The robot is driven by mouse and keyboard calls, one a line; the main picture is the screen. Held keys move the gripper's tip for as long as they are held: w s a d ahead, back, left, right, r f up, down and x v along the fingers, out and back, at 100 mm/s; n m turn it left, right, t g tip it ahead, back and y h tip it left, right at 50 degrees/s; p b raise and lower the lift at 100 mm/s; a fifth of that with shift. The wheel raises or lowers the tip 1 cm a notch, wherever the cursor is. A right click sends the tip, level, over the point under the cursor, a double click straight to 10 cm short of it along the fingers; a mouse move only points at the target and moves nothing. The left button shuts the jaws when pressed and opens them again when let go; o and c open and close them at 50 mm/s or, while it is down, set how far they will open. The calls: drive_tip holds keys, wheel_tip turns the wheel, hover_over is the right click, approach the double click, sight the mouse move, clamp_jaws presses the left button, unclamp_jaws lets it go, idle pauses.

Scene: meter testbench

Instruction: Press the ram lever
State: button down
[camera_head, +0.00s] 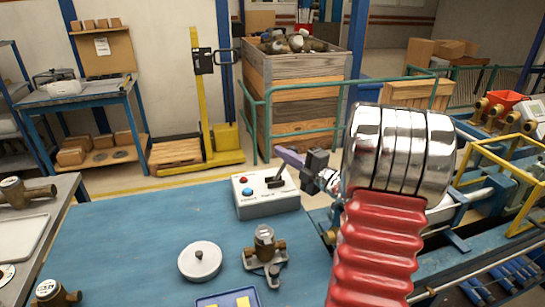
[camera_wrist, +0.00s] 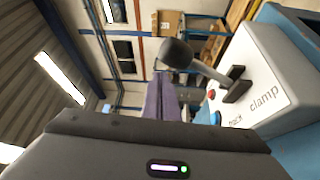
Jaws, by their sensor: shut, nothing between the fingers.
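The ram lever (camera_head: 276,179) is a black lever on a pale grey control box (camera_head: 262,200) at the back right of the blue bench. The box also bears a red button and a blue button. In the wrist view the lever's black knob (camera_wrist: 178,53) leans out from its slot on the box face (camera_wrist: 270,80), near the word "clamp". My gripper (camera_head: 284,154) has purple fingers, shut and empty, just above and beyond the lever. In the wrist view its fingers (camera_wrist: 161,98) point towards the knob; I cannot tell whether they touch it.
A brass meter (camera_head: 264,240) stands in a fixture on the bench (camera_head: 130,240), beside a round white disc (camera_head: 200,261). A blue tray (camera_head: 228,299) lies at the front. Another brass meter (camera_head: 52,293) is at front left. Blue machinery (camera_head: 475,225) stands at right.

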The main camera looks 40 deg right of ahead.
drive_tip(key=shift+s+d+f, duration=0.25)
drive_tip(key=shift+d, duration=0.45)
drive_tip(key=shift+s+d+f, duration=0.2)
drive_tip(key=shift+s+d, duration=0.05)
drive_tip(key=shift+d, duration=0.5)
wheel_tip(320, 180, up, 10)
drive_tip(key=shift+w+a, duration=0.15)
drive_tip(key=shift+a, duration=0.3)
drive_tip(key=shift+a+r, duration=0.1)
